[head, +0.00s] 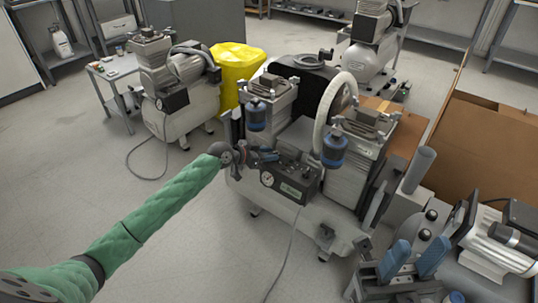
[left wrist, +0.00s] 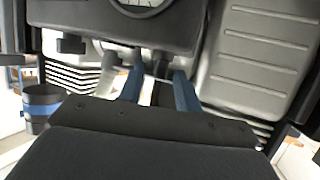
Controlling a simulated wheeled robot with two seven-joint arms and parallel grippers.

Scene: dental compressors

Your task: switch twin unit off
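The twin unit (head: 300,195) stands in the middle of the head view, with two compressor heads on a light tank. Its dark control box (head: 290,180) with a round gauge is on the front. My left gripper (head: 268,155) is at the upper left of this box. In the left wrist view, its two blue fingers (left wrist: 158,84) are apart and point at the underside of the box (left wrist: 150,25). Dark and grey fittings show between and beside the fingertips; contact cannot be told. The switch cannot be made out clearly. My right gripper (head: 412,254) is open and empty at lower right.
Another compressor (head: 185,90) and a yellow bin (head: 236,68) stand behind to the left. A cardboard box (head: 490,145) and a silver machine (head: 500,250) are at right. A hose (head: 288,250) hangs to the floor.

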